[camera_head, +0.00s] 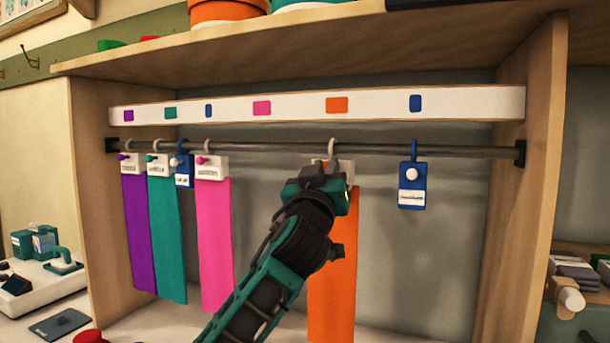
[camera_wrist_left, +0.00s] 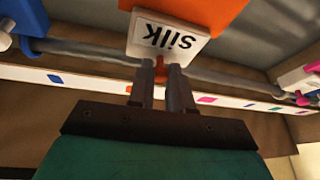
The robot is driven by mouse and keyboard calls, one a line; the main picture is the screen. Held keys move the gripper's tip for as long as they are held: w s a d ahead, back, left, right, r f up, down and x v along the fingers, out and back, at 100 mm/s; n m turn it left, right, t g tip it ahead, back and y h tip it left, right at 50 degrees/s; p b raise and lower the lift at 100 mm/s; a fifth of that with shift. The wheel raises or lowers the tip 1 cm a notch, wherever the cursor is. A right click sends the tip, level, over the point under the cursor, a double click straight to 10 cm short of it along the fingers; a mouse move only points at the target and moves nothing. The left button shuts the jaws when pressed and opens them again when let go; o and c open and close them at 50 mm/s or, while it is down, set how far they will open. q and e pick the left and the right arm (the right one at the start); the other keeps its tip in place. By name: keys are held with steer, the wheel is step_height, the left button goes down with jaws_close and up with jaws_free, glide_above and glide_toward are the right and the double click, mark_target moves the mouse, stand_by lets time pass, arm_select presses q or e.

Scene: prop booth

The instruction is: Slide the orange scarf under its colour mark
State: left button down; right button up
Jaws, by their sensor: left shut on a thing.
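The orange scarf (camera_head: 332,285) hangs from the rail (camera_head: 270,148) by a white hanger with a grey hook (camera_head: 332,147). The hook is almost directly below the orange mark (camera_head: 337,104) on the white strip (camera_head: 385,103). My left gripper (camera_head: 322,172) covers most of the hanger in the head view. In the left wrist view the fingers (camera_wrist_left: 160,70) are shut on the small orange peg of the hanger, whose label (camera_wrist_left: 168,41) reads "silk". The orange cloth (camera_wrist_left: 195,12) also shows there. My right gripper is not in view.
Purple (camera_head: 138,230), teal (camera_head: 167,240) and pink (camera_head: 214,245) scarves hang at the left, with a small blue tag (camera_head: 184,170) among them. A larger blue tag (camera_head: 412,190) hangs right of the orange scarf. The rail is clear between the pink and orange hangers.

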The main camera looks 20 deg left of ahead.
arm_select(q)
steer(key=shift+d, duration=0.45)
steer(key=c, duration=1)
jaws_free()
steer(key=shift+c, duration=0.2)
steer(key=shift+s, duration=0.15)
steer(key=b+v, duration=0.2)
steer(key=v, duration=1)
steer(key=shift+s+f, duration=0.15)
steer(key=shift+s, duration=0.15)
